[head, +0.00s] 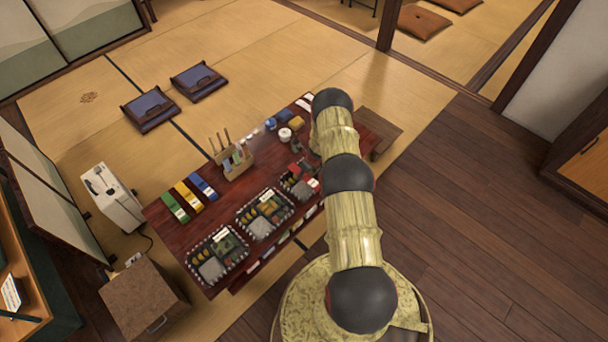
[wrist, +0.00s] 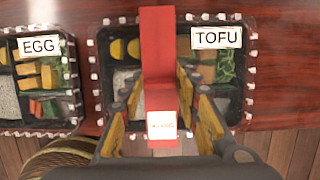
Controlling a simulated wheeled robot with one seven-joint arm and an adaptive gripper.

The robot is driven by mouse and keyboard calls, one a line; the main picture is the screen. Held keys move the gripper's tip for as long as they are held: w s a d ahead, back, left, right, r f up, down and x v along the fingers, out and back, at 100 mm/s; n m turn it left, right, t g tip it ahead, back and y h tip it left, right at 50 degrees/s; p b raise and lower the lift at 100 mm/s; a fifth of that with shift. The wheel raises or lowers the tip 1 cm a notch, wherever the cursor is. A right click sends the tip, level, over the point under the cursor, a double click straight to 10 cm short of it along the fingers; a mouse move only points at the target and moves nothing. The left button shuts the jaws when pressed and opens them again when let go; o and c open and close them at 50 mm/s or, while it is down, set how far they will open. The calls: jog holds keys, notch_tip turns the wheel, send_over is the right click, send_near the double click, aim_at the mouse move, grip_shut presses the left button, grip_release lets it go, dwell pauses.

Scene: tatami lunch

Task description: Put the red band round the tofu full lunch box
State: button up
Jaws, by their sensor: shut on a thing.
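The red band (wrist: 157,48) is a long strip with a white label patch at its near end. My gripper (wrist: 160,88) is shut on it, one finger on each side. The tofu full lunch box (wrist: 233,92) is a black compartment tray with a TOFU label, under the band in the wrist view. The band crosses over the box's middle; I cannot tell whether it touches. In the head view my arm partly hides this box (head: 291,187) and my gripper. The egg lunch box (wrist: 73,88) is left of it in the wrist view.
The low red table (head: 160,212) holds another lunch box (head: 217,258) at its left end. Green (head: 175,208), yellow (head: 188,196) and blue (head: 202,187) bands lie behind. A wooden holder (head: 238,164) and a white pot (head: 284,135) stand farther back.

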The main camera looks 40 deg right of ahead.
jog(key=shift+f+b, duration=0.65)
jog(key=shift+b, duration=0.1)
dwell(1.1)
jog(key=o, duration=0.7)
jog(key=o, duration=0.4)
jog(key=o, duration=0.3)
jog(key=shift+r, duration=0.15)
jog(key=shift+r+p, duration=2.6)
jog(key=shift+r, duration=1.3)
